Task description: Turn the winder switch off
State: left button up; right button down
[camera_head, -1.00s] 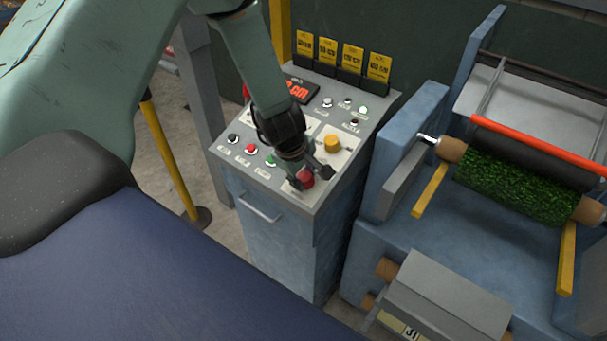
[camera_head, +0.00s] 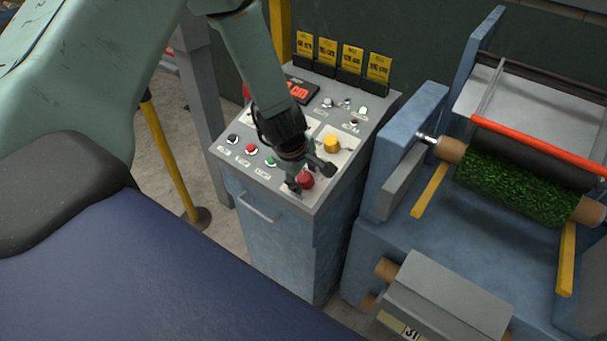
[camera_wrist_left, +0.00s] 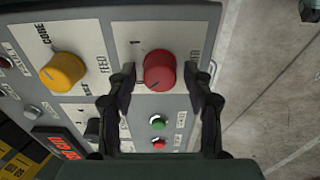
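The control panel (camera_head: 225,160) tops a blue cabinet and carries a red rotary knob (camera_head: 306,180) near its front right corner. In the left wrist view the red knob (camera_wrist_left: 159,70) sits on a white plate; I cannot read a winder label on it. My left gripper (camera_head: 312,177) is over this knob. In the left wrist view the left gripper (camera_wrist_left: 160,76) is open, with one finger on each side of the knob and visible gaps to it. Whether the fingertips reach down around the knob is hard to tell. My right gripper is not in view.
A yellow knob (camera_head: 332,144) is close behind the red one. Small green and red buttons (camera_wrist_left: 158,123) and a dark switch (camera_wrist_left: 92,129) are nearby. The turf roll machine (camera_head: 520,185) stands right of the cabinet. Yellow tags (camera_head: 353,60) stand behind the panel.

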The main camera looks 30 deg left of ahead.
pick_arm(q)
jog(key=shift+o, duration=0.2)
jog(key=shift+v, duration=0.8)
jog(key=v, duration=1)
jog(key=shift+r, duration=0.2)
jog(key=shift+s, duration=0.1)
